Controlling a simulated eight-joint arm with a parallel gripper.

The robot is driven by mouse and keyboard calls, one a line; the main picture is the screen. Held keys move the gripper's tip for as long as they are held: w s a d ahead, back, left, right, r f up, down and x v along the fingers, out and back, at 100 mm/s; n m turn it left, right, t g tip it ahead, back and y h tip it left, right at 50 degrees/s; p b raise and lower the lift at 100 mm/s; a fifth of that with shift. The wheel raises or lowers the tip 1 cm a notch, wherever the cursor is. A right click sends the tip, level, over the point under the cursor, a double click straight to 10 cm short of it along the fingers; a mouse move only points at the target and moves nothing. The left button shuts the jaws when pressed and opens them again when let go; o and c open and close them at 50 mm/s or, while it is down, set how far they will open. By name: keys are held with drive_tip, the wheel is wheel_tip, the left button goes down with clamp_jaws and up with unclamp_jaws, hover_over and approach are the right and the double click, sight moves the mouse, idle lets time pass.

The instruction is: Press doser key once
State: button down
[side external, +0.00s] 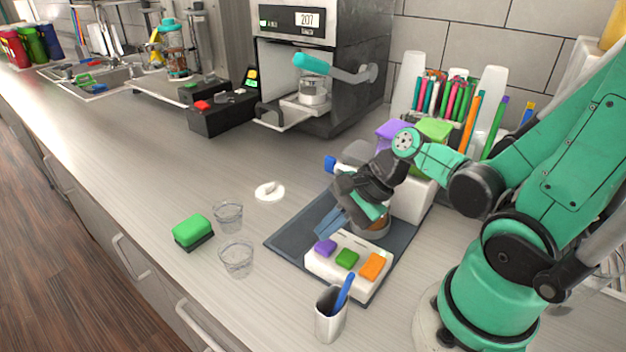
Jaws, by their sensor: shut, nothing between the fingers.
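A white key block (340,279) lies on a dark mat (290,241) and carries a purple key (325,248), a green key (347,258) and an orange key (374,267). I cannot tell from this view which one is the doser key. My gripper (325,229) is shut and empty, pointing down-left near the block's purple end. It appears just behind or above the purple key; touching or apart cannot be told. Behind my gripper stands a white machine (412,200) with purple and green containers on top, partly hidden by my wrist.
Two clear cups (236,259) and a green-topped block (193,231) stand left of the mat. A white disc (269,191) lies behind them. A cup with a blue stick (331,315) stands close in front of the key block.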

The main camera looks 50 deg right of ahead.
sight(327, 242)
drive_tip(key=shift+r, duration=0.2)
drive_tip(key=shift+r, duration=2.5)
drive_tip(key=n, duration=0.2)
drive_tip(key=n+h, duration=0.1)
drive_tip(key=shift+w+f+n, duration=0.15)
drive_tip(key=shift+w+n, duration=0.05)
drive_tip(key=shift+n, duration=0.2)
drive_tip(key=n, duration=0.2)
drive_tip(key=n+h, duration=0.1)
drive_tip(key=shift+w+d, duration=0.15)
drive_tip(key=shift+w, duration=0.1)
drive_tip(key=n+h, duration=0.1)
drive_tip(key=n, duration=0.3)
drive_tip(key=w+r+n+t+h, duration=0.1)
drive_tip(key=n, duration=0.3)
drive_tip(key=w+r+n, duration=0.1)
drive_tip(key=n, duration=0.3)
drive_tip(key=shift+w+r+t+h, duration=0.15)
drive_tip(key=shift+t+h, duration=0.15)
drive_tip(key=shift+h, duration=0.1)
